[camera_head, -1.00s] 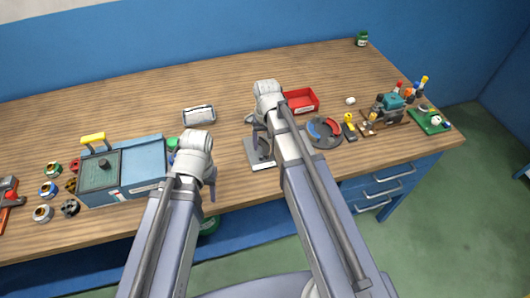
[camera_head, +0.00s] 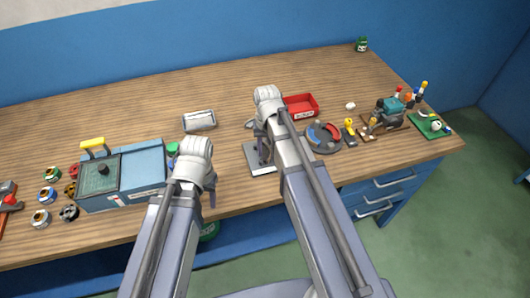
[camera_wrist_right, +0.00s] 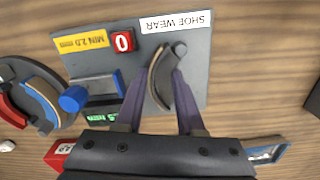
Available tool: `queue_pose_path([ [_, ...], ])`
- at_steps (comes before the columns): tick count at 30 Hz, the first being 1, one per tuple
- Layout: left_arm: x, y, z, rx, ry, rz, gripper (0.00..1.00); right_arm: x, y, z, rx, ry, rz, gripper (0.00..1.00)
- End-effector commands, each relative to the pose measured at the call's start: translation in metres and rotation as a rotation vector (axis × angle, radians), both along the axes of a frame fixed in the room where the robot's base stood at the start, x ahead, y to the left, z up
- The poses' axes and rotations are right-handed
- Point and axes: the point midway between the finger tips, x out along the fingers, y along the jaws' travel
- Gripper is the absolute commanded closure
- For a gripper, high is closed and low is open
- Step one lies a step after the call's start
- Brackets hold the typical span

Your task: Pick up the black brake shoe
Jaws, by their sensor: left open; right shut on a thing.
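The brake shoe (camera_wrist_right: 153,80) is a dark curved piece with a tan lining. It stands at the grey plate (camera_wrist_right: 196,88) labelled SHOE WEAR. My right gripper (camera_wrist_right: 160,77) is shut on it, with one finger on each side. I cannot tell whether the shoe touches the plate. In the head view, the right gripper (camera_head: 262,150) is over the plate (camera_head: 263,171), and my right arm hides most of the shoe. My left gripper (camera_head: 212,192) is open near the table's front edge, right of the blue box, partly hidden by its own wrist.
A round dark tray (camera_head: 323,149) with red and blue curved parts lies right of the plate. A red bin (camera_head: 299,107) stands behind. The blue box (camera_head: 130,170) stands at left beside several small round parts.

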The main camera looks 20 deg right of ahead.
Motion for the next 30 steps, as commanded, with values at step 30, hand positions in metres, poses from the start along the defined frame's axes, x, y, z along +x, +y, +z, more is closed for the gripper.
queue_pose_path([
  [30, 0.000, 0.000, 0.058, 0.000, 0.000, 0.000, 0.50, 0.000, 0.000, 0.058, 0.000, 0.000, 0.000, 1.00],
])
